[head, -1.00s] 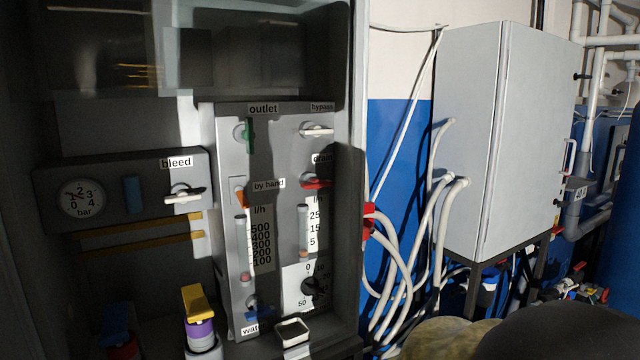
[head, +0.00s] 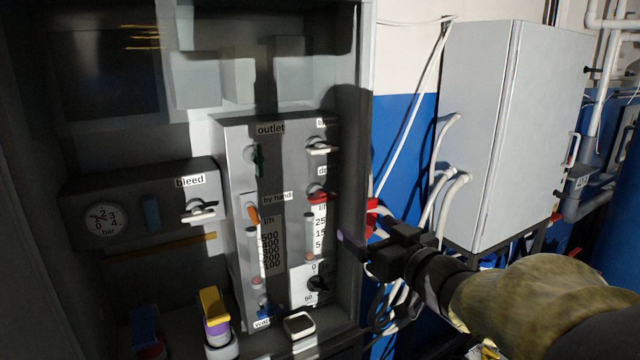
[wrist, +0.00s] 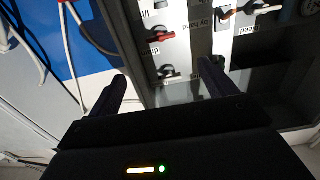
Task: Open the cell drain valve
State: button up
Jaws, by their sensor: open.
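The drain valve (head: 318,197) is a red lever on the right side of the grey panel, below the bypass valve. Its lever lies roughly level, and its label is partly cut off by the cabinet's edge. My gripper (head: 358,254) is open and empty, in front of the cabinet's right edge, to the right of and below the red lever. In the wrist view the panel appears upside down. There, the red lever (wrist: 160,37) shows beyond the gap between my open fingers (wrist: 167,79), apart from both.
The white-handled bypass valve (head: 320,149) sits above the drain valve. The green outlet valve (head: 257,158) and orange by-hand valve (head: 251,215) are to its left. The cabinet's right frame (head: 362,130) stands beside my gripper. White hoses (head: 440,200) hang farther right.

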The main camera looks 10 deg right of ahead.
aim_at(326, 199)
dwell(0.3)
jog(key=p+x, duration=0.6)
jog(key=x, duration=1)
jog(key=shift+w+r, duration=0.1)
jog(key=shift+w+a+p, duration=0.25)
jog(key=shift+w+p, duration=0.05)
jog(key=shift+w, duration=0.3)
jog(key=c, duration=1)
